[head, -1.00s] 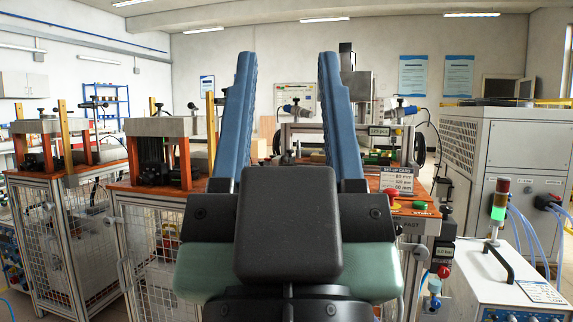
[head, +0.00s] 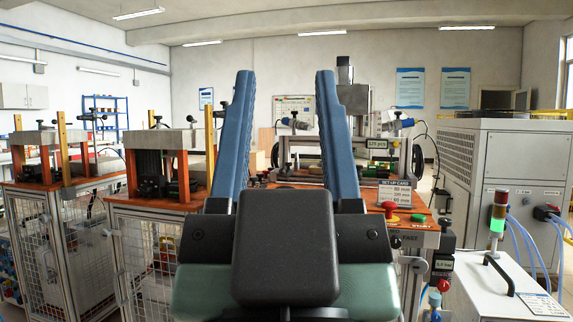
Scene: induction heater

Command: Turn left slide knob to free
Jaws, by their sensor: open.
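My gripper (head: 284,78) fills the lower middle of the head view, its two blue fingers pointing up and forward. It is open, with nothing between the fingers. Beyond it stands a machine with an orange top (head: 428,233), a set-up card (head: 394,194) and a "pcs" label (head: 376,144). I cannot make out a left slide knob for certain. My fingers and wrist hide much of the machine's left and front. The gripper appears apart from the machine.
A red button (head: 389,207) and a green button (head: 418,218) are on the machine's front right. Two caged stations (head: 165,206) (head: 62,190) stand at left. A grey cabinet (head: 505,165) and a white box with a signal tower (head: 498,214) stand at right.

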